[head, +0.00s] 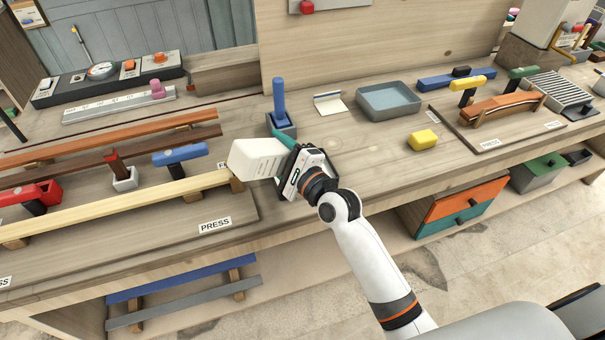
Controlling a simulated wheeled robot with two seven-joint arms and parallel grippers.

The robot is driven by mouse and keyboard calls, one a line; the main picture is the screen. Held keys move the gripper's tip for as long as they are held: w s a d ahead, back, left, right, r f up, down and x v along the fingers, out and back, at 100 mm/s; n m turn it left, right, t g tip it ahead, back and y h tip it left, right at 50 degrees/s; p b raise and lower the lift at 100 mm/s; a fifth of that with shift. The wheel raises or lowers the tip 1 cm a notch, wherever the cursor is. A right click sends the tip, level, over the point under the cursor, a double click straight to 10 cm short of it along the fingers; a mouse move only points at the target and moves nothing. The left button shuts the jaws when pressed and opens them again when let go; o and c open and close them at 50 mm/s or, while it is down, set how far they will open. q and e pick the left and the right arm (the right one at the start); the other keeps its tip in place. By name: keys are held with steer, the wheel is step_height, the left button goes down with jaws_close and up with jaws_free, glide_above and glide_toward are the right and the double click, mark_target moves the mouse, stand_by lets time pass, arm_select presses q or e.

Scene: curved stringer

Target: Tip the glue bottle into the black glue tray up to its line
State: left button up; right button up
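A white glue bottle (258,159) with a teal nozzle (283,139) is on the bench's middle, strongly tilted. My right gripper (290,168) is shut on it from the right, its fingers partly hidden by the bottle and the gripper body. The nozzle is close to a small dark grey holder (287,130) with an upright blue handle. An open, shallow grey tray (388,103) stands to the right, apart from the bottle. I see no clearly black tray or fill line; I cannot tell whether any glue is flowing. My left gripper is not in view.
Wooden strips (120,205) and coloured clamps lie left of the bottle. A yellow block (423,140) and a paper card (329,103) lie to its right. A curved wooden piece (503,106) sits on a board further right. Bare bench lies in front of the grey tray.

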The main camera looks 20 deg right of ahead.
mark_target(276, 139)
steer(key=shift+r, duration=0.1)
stand_by(0.3)
step_height(276, 139, up, 3)
steer(key=n+p, duration=0.3)
steer(key=n, duration=0.1)
steer(key=shift+n, duration=0.4)
steer(key=shift+r+n+p, duration=0.1)
steer(key=shift+n+p, duration=0.5)
steer(key=shift+n, duration=0.3)
